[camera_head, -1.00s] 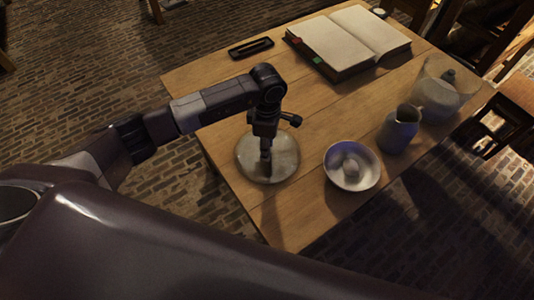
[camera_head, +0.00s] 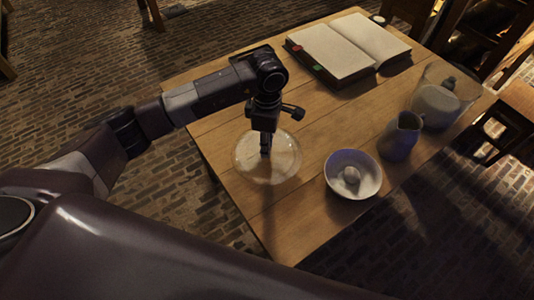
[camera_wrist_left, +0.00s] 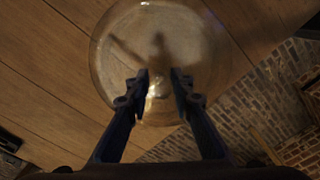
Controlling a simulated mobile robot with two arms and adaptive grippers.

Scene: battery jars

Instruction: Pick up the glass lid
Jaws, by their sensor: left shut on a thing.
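The glass lid (camera_head: 283,166) is a clear round disc near the table's left front edge in the head view. In the left wrist view the lid (camera_wrist_left: 120,50) fills the top middle, with its knob between the fingers. My left gripper (camera_head: 265,150) points straight down over the lid's middle and is shut on it; the fingertips (camera_wrist_left: 159,78) flank the knob in the wrist view. Wood shows through the glass. How far the lid is above the table I cannot tell for sure. My right gripper is not in view.
A white bowl (camera_head: 368,185) with a small pale round thing in it stands right of the lid. A pitcher (camera_head: 401,137) and a glass jar (camera_head: 464,90) with contents stand farther right. An open book (camera_head: 345,44) lies at the back of the wooden table (camera_head: 325,108).

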